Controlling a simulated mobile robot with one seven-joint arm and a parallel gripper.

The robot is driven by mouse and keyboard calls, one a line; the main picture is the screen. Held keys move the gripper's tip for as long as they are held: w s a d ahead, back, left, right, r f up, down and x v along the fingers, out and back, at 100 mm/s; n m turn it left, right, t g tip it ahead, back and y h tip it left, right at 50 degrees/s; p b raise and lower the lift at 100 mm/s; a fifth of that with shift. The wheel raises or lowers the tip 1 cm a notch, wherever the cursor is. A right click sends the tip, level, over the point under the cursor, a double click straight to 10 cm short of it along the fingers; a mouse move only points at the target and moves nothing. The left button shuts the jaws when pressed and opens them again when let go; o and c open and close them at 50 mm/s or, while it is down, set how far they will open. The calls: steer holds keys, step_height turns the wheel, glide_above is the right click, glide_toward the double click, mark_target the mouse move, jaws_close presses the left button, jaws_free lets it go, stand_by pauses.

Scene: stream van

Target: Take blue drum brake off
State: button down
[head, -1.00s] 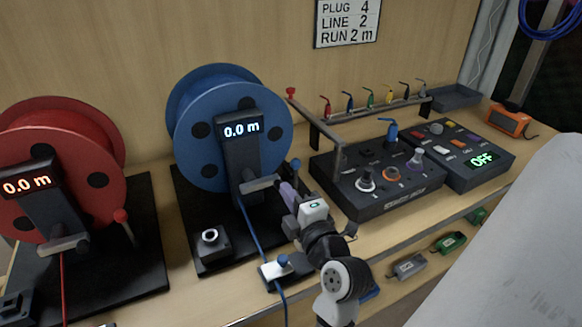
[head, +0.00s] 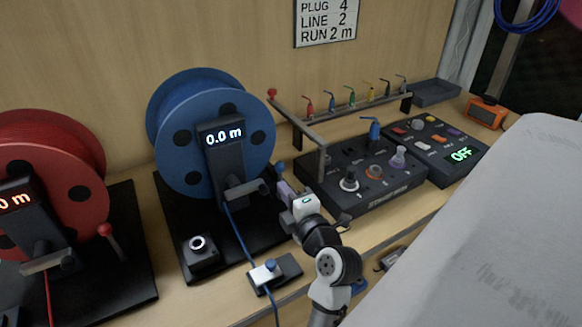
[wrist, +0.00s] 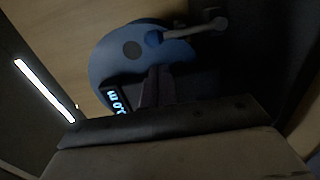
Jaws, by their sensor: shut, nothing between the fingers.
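The blue drum (head: 205,140) stands on a black base, and its display reads 0.0 m. A lever with a blue ball knob (head: 279,166), which looks like its brake, stands at the drum's right side. In the wrist view a blue ball (wrist: 153,38) on a grey arm shows in front of the drum (wrist: 108,58). My gripper (head: 281,188) is just below the knob in the head view, its purplish fingers shut and empty. The fingers (wrist: 155,84) show close together in the wrist view. I cannot tell whether they touch the lever.
A black control box (head: 365,185) with knobs stands close on the right. A line guide with a blue knob (head: 270,266) is in front. The red drum (head: 45,165) is at the left.

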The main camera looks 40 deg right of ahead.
steer(key=p+x, duration=0.1)
steer(key=x, duration=0.4)
steer(key=shift+w+p, duration=0.15)
steer(key=shift+p, duration=0.15)
steer(key=shift+w, duration=0.1)
steer(key=shift+d, duration=0.15)
